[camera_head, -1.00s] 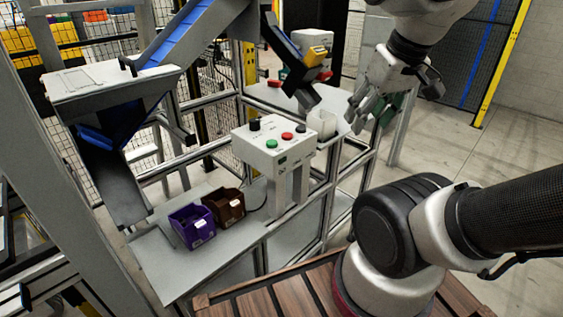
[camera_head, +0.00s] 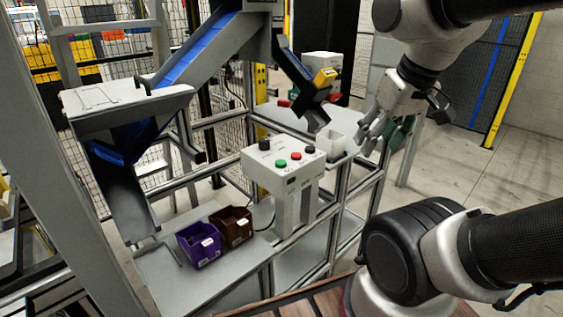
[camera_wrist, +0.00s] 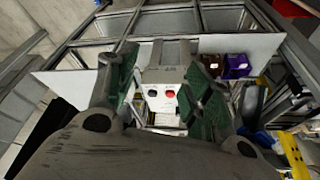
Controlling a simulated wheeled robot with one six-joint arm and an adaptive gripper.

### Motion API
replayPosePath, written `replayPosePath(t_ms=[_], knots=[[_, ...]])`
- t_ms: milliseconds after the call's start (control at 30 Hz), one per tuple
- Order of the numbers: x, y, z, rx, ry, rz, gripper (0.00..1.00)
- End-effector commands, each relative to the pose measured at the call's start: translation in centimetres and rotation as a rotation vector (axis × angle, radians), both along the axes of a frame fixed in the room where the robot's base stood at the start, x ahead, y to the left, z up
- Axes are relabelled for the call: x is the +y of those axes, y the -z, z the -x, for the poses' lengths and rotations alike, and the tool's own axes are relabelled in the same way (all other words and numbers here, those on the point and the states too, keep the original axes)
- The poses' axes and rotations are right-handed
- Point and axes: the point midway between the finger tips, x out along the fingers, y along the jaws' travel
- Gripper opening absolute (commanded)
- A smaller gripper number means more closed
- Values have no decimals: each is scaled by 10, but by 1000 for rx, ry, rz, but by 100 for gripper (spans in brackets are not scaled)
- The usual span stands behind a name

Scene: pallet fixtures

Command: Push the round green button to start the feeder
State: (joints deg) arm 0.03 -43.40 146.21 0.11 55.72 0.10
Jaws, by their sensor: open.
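The green button (camera_head: 281,163) sits on the sloped top of a white control box (camera_head: 258,172), left of a red button (camera_head: 296,156). My gripper (camera_head: 380,132) is open and empty, to the right of the box and apart from it, pointing down. In the wrist view the box (camera_wrist: 164,75) shows between my gripper's green-padded fingers (camera_wrist: 158,88). A red button (camera_wrist: 170,94) and a dark one (camera_wrist: 153,93) are visible there. I cannot make out the green button in that view; the right finger may hide it.
A black knob (camera_head: 265,144) and a black button (camera_head: 310,150) share the box top. A purple bin (camera_head: 199,246) and a brown bin (camera_head: 232,226) stand on the lower shelf. A dark chute (camera_head: 303,85) hangs behind the box.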

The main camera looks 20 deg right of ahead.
Motion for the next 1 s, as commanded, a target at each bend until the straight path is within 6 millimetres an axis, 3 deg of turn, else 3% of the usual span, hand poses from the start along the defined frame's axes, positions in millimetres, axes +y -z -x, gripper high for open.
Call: replayPosePath(t_ms=[100, 367, 567, 800, 1000], knots=[[0, 0, 0, 0, 0, 0, 47], [12, 14, -11, 76, -58, 2, 0], [39, 12, -61, 178, -151, 10, 0], [87, 6, -136, 282, -271, 29, 0], [122, 0, -188, 330, -349, 41, 0]])
